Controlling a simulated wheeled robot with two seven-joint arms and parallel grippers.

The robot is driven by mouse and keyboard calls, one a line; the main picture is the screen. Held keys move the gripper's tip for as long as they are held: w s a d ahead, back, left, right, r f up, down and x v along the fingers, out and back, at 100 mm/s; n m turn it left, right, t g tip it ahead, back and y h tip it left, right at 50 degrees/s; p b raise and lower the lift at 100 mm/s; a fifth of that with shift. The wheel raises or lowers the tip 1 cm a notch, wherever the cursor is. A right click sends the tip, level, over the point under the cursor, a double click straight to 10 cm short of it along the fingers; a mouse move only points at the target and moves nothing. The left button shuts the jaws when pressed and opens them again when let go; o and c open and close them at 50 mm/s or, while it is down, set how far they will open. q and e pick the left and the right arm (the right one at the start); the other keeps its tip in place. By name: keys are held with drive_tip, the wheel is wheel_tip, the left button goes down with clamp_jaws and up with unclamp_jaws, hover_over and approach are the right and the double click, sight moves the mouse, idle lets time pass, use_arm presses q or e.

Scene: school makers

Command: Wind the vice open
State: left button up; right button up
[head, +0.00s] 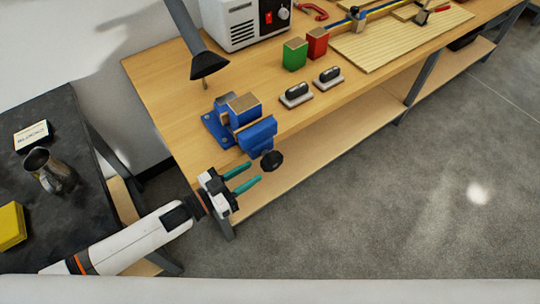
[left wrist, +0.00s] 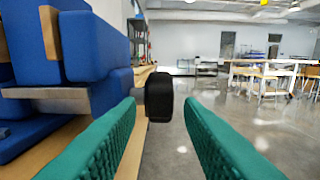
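The blue vice (head: 240,122) is fixed near the front left corner of the wooden workbench, with a wood-faced block between or on its jaws. Its round black handle knob (head: 271,160) sticks out past the bench's front edge. My left gripper (head: 249,178) is open, its two teal fingers pointing at the knob from the left and just short of it. In the left wrist view the knob (left wrist: 159,97) stands ahead, between the spread fingers, with nothing held. The vice (left wrist: 85,50) fills the left side there. My right gripper is not in view.
On the bench (head: 160,80) stand a lamp (head: 207,65), a white machine (head: 240,20), green (head: 295,54) and red (head: 317,43) blocks, and two black-handled tools (head: 296,94). A dark table (head: 85,130) with a metal jug (head: 48,170) stands at left. Floor in front is clear.

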sight(263, 168)
use_arm(q)
drive_tip(key=x, duration=0.8)
drive_tip(key=shift+a, duration=0.1)
drive_tip(key=shift+c, duration=0.4)
drive_tip(key=c, duration=0.6)
drive_tip(key=shift+f, duration=0.1)
drive_tip(key=t+h+b, duration=0.1)
drive_tip(key=b, duration=0.3)
drive_tip(key=t+h+b, duration=0.1)
drive_tip(key=h+b, duration=0.1)
drive_tip(key=b, duration=0.2)
drive_tip(key=shift+s+f, duration=0.1)
drive_tip(key=shift+f, duration=0.1)
drive_tip(key=shift+a+r+t+h+b, duration=0.1)
drive_tip(key=shift+r+t+h+b, duration=0.15)
drive_tip(key=shift+b, duration=0.5)
drive_tip(key=shift+r, duration=0.1)
